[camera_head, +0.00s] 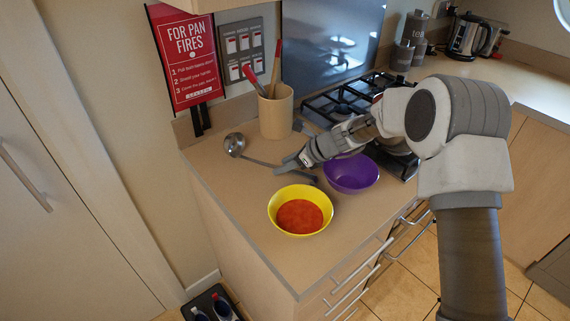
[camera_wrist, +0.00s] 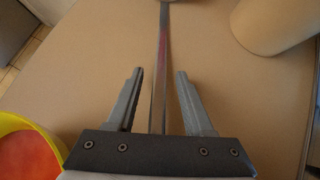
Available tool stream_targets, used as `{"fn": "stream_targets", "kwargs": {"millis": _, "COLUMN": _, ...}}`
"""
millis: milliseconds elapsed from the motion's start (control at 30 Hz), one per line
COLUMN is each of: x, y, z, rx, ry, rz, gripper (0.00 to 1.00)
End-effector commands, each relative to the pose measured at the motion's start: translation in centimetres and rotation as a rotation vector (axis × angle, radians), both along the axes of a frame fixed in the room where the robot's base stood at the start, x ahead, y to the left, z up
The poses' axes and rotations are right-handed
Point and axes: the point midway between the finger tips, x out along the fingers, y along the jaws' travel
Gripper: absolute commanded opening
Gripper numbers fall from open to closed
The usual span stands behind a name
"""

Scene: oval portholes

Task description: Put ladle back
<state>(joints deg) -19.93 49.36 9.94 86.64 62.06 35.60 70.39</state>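The metal ladle (camera_head: 236,146) lies on the counter, its round bowl toward the left and its thin handle running right toward my gripper (camera_head: 296,173). In the wrist view, the ladle handle (camera_wrist: 163,50) runs between the two spread fingers of my gripper (camera_wrist: 160,85), with a gap on each side. The gripper is open and low over the counter. The ladle's bowl is almost wholly cut off at the top of the wrist view. A beige utensil pot (camera_head: 276,114) stands behind the ladle, with red-handled utensils in it. It also shows in the wrist view (camera_wrist: 272,25).
A yellow bowl (camera_head: 275,213) with red content stands in front of my gripper, and a purple bowl (camera_head: 352,174) stands to its right. The gas hob (camera_head: 345,97) is behind, partly hidden by my arm. A wall with a red sign (camera_head: 188,55) bounds the back. The counter's left front is clear.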

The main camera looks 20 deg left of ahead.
Motion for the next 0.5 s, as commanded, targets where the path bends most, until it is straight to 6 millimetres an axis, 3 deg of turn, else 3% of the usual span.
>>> {"fn": "stream_targets", "kwargs": {"millis": 300, "x": 0.0, "y": -0.1, "z": 0.6, "rx": 0.0, "ry": -0.001, "rz": -0.001, "gripper": 0.52}}
{"fn": "stream_targets", "kwargs": {"millis": 500, "x": -0.1, "y": -2.6, "z": 2.9, "rx": 0.0, "ry": -0.003, "rz": -0.003, "gripper": 0.52}}
